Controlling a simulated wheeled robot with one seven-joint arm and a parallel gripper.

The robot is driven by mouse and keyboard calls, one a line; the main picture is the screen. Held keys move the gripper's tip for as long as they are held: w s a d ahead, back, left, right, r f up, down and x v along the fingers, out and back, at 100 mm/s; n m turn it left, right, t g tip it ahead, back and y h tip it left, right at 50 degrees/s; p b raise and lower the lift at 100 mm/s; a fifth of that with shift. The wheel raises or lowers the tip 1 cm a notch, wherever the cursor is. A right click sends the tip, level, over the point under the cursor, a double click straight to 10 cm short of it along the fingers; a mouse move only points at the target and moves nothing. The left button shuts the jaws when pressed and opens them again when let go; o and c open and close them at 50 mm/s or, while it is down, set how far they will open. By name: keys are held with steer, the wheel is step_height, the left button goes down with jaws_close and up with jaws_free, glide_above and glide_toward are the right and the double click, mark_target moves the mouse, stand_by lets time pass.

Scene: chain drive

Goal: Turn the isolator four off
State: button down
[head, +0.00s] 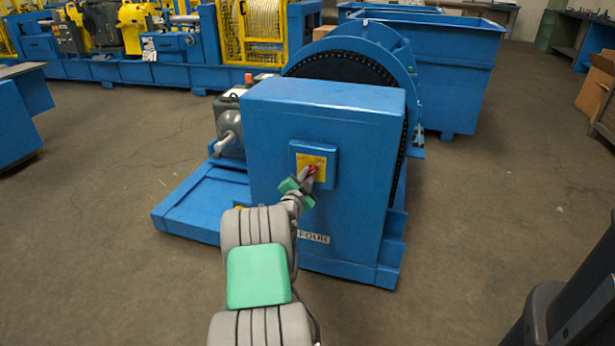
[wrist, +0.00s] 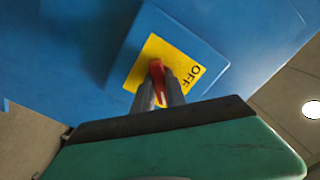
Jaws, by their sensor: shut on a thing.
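The isolator is a blue box with a yellow plate (head: 303,158) and a red handle (head: 313,170), on the front of a blue cabinet (head: 325,110). A label reading "FOUR" (head: 314,237) is below it on the cabinet. In the wrist view the yellow plate (wrist: 183,62) shows the word "OFF" at its right, and the red handle (wrist: 158,80) sits between my fingers. My gripper (wrist: 160,88) is shut on the red handle. In the head view my gripper (head: 309,178) is at the isolator, and my fingers partly hide the handle and plate.
A large blue wheel guard with a chain (head: 350,62) stands behind the cabinet. A grey motor (head: 229,122) is to its left on a blue base (head: 190,203). A blue bin (head: 450,75) stands behind to the right. The floor (head: 500,220) is clear at right.

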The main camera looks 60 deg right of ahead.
steer(key=shift+n, duration=0.4)
steer(key=n+b, duration=0.1)
steer(key=n, duration=0.2)
steer(key=shift+f+n+b, duration=0.1)
steer(key=shift+n+b, duration=0.2)
steer(key=shift+n, duration=0.1)
steer(key=n, duration=0.9)
steer(key=n+p, duration=0.1)
steer(key=n, duration=0.3)
steer(key=shift+s+n, duration=0.1)
steer(key=shift+n, duration=0.2)
steer(key=c, duration=1.4)
jaws_free()
steer(key=shift+o, duration=0.2)
